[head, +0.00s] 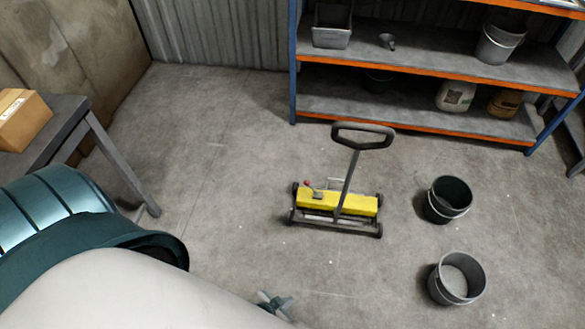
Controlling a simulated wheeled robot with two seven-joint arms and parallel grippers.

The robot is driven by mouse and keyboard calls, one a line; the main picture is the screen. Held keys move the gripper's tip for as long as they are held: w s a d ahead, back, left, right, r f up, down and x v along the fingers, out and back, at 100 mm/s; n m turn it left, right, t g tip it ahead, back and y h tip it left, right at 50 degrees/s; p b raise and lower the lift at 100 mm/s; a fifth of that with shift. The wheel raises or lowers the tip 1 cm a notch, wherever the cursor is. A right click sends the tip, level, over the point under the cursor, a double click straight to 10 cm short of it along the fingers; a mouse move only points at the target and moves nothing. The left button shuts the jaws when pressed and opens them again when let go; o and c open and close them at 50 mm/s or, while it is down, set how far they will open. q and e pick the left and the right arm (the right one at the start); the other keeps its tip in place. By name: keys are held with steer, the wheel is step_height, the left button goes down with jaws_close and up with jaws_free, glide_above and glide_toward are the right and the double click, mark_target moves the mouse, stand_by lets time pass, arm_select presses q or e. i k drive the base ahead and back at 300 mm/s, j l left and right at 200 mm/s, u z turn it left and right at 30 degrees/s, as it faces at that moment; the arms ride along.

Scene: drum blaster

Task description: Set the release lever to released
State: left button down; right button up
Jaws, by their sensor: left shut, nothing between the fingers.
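A wheeled floor sweeper with a yellow body (350,203) and a tall dark loop handle (362,128) stands on the concrete floor near the middle of the head view. A small lever with a red knob (307,184) sticks up at the left end of the yellow body; it looks like the release lever. Its exact setting is too small to tell. My left gripper (275,303) shows at the bottom edge, partly hidden by my white arm. It is shut and empty, nearer to me than the sweeper and apart from it. My right gripper is not in view.
Two dark buckets, a farther one (448,200) and a nearer one (457,278), stand right of the sweeper. A blue and orange shelf (415,68) stands behind it. A dark table (62,122) with a cardboard box (22,119) is at the left. Floor left of the sweeper is clear.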

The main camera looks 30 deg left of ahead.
mark_target(306, 182)
steer(key=j+z, duration=0.2)
steer(key=j, duration=0.55)
steer(key=k+j+z, duration=0.2)
steer(key=j, duration=0.5)
steer(key=i+j, duration=0.05)
